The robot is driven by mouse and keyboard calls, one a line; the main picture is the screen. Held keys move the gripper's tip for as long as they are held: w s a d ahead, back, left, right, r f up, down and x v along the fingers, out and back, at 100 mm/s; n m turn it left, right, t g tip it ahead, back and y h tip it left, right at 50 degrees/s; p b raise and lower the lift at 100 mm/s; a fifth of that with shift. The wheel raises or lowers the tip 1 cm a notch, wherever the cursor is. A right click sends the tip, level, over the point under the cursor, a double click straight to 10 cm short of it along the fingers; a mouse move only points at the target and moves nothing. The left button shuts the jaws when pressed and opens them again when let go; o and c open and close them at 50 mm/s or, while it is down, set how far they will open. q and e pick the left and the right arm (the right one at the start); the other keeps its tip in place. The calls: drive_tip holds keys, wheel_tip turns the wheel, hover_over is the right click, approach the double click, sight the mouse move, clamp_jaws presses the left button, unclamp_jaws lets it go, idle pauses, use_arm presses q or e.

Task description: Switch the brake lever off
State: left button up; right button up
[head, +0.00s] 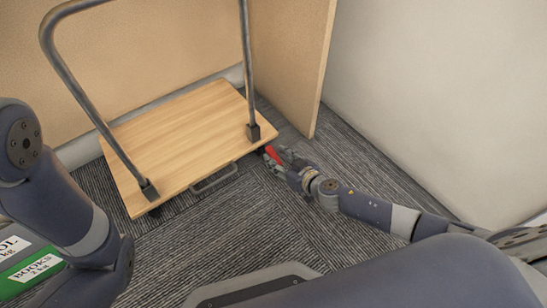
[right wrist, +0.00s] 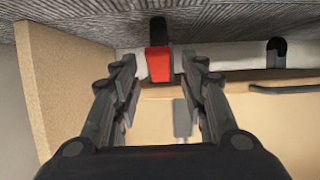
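The brake lever (head: 272,154) is a small red piece at the near right corner of the flat wooden trolley (head: 180,135). In the right wrist view the red lever (right wrist: 159,62) shows with black parts above and below it. My right gripper (head: 281,161) is right beside the lever in the head view. In the right wrist view my right gripper (right wrist: 160,82) has its fingers apart, with the lever between and just beyond the tips. I cannot tell whether a finger touches it. My left arm shows at the left, but its gripper is out of view.
A grey metal handle frame (head: 248,65) rises from the trolley. A dark pull handle (head: 214,178) is on its near edge. A tan panel (head: 290,55) and a pale wall (head: 420,90) stand behind. Striped carpet (head: 235,220) is clear in front.

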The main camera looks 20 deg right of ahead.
sight(274, 155)
drive_tip(key=shift+b+x, duration=0.5)
drive_tip(key=shift+x, duration=1.15)
clamp_jaws()
